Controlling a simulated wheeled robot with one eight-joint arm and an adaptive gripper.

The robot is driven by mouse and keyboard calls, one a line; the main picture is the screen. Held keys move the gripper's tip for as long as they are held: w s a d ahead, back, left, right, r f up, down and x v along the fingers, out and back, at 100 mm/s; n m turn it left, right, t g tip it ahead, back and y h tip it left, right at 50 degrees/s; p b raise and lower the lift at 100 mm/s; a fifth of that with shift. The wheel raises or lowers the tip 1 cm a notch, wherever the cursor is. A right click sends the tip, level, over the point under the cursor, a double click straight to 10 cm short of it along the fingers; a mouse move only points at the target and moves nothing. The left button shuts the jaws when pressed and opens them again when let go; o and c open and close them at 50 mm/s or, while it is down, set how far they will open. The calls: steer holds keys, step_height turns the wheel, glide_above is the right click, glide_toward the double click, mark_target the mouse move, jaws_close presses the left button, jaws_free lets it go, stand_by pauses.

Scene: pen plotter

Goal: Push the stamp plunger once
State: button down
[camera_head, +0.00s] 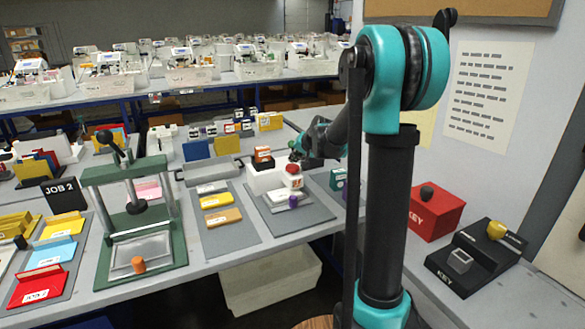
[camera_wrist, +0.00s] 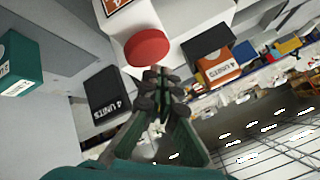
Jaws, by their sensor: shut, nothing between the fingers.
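A white stamp-like block with a round red cap (camera_head: 292,169) stands on a grey plate at the middle bench. An orange-and-white label is on its front. I take the red cap as the plunger; it also shows in the wrist view (camera_wrist: 147,47), upper middle. My gripper (camera_wrist: 155,74) is shut and empty, its fingertips close to the cap's edge in that picture. I cannot tell whether they touch it.
A purple knob (camera_head: 293,201) sits on the plate in front. Blocks marked 4 UNITS, one black (camera_wrist: 108,95) and one orange and black (camera_wrist: 215,62), flank the gripper. A green press (camera_head: 135,215) stands left; a red KEY box (camera_head: 436,213) stands right.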

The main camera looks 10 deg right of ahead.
mark_target(294, 167)
steer(key=shift+f, duration=0.15)
steer(key=shift+f, duration=0.25)
steer(key=shift+f, duration=1)
stand_by(1.2)
steer(key=shift+r, duration=1.4)
steer(key=shift+r, duration=2.55)
